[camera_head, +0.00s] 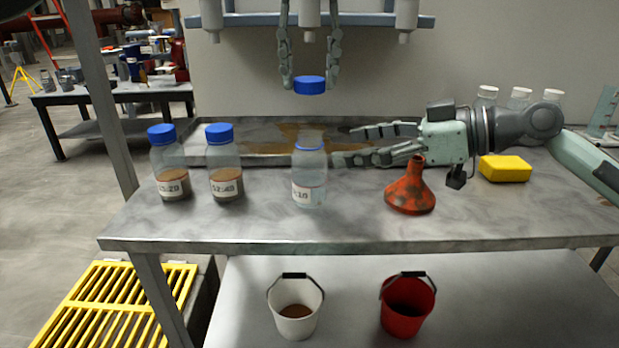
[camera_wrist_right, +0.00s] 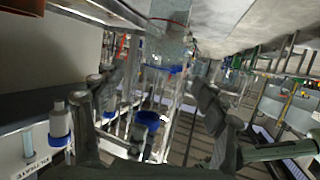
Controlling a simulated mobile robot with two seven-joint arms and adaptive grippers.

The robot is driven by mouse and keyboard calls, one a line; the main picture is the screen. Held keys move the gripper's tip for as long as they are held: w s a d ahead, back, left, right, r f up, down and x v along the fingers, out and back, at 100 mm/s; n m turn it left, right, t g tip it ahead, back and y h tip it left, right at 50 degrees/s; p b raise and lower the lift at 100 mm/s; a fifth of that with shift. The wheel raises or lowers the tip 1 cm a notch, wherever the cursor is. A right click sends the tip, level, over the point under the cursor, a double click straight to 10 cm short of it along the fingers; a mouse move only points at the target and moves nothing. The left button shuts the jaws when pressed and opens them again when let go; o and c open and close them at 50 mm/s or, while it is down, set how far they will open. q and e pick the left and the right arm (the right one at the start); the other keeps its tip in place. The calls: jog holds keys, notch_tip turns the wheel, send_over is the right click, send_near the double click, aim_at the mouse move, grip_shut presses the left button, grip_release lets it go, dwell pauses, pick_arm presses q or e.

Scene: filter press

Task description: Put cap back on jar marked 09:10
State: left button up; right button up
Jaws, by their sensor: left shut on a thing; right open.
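The blue cap (camera_head: 310,85) is between the fingertips of my left gripper (camera_head: 309,80), shut on it. The cap is held above and apart from a clear, uncapped jar (camera_head: 310,178) standing upright on the steel bench. The jar's label is partly readable, ending in "10", and it holds clear liquid. My right gripper (camera_head: 347,143) is open and level with the jar's neck, coming from the right. Its lower fingertip is close to the jar; I cannot tell whether it touches. Both right fingers also show in the right wrist view (camera_wrist_right: 155,98).
Two blue-capped jars with brown sediment (camera_head: 171,165) (camera_head: 225,165) stand left. An orange funnel (camera_head: 410,190) stands below my right gripper. A yellow sponge (camera_head: 505,168) and white-capped bottles (camera_head: 520,98) are right. A shallow tray (camera_head: 222,158) lies behind. Front bench is clear.

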aim_at(320, 150)
jog(key=x, duration=0.8)
jog(key=shift+a, duration=0.15)
jog(key=shift+c, duration=0.5)
grip_shut()
pick_arm(q)
jog(key=shift+f, duration=2.5)
